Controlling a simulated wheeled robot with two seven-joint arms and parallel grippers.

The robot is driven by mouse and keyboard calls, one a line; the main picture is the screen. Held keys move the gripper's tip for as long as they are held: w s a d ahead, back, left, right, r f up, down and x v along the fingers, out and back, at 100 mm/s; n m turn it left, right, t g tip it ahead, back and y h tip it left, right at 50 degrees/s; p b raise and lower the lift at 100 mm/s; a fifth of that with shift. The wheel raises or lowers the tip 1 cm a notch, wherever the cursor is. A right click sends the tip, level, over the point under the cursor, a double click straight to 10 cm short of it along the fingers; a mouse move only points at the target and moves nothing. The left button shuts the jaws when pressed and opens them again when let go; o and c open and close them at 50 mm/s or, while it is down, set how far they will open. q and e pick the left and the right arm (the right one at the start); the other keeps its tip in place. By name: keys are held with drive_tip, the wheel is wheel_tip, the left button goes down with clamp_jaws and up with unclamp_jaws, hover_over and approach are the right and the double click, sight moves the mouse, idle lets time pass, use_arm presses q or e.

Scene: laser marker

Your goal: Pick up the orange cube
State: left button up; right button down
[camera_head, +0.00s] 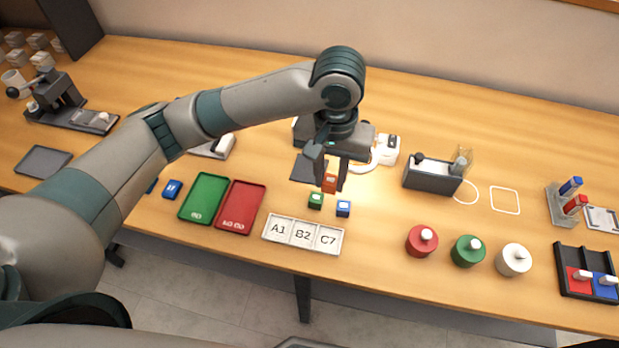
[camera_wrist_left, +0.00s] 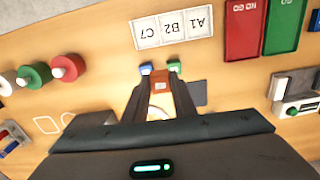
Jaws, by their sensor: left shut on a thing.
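The orange cube (camera_head: 330,183) is between the fingers of my left gripper (camera_head: 331,180), which is shut on it. In the head view it appears above the table, behind the green and blue cubes. In the left wrist view, the orange cube (camera_wrist_left: 161,84) sits between the two fingertips of the left gripper (camera_wrist_left: 160,88). The fingers hide part of its sides. My right gripper is not in view.
A green cube (camera_head: 315,200) and a blue cube (camera_head: 343,208) stand close by. The label tray (camera_head: 291,244) lies in front of them. Red (camera_head: 240,206) and green (camera_head: 204,197) trays lie to the left. Red, green and white round pieces stand to the right.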

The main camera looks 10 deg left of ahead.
use_arm(q)
drive_tip(key=shift+s+d+r, duration=0.15)
drive_tip(key=shift+d+r, duration=0.4)
drive_tip(key=shift+d, duration=0.3)
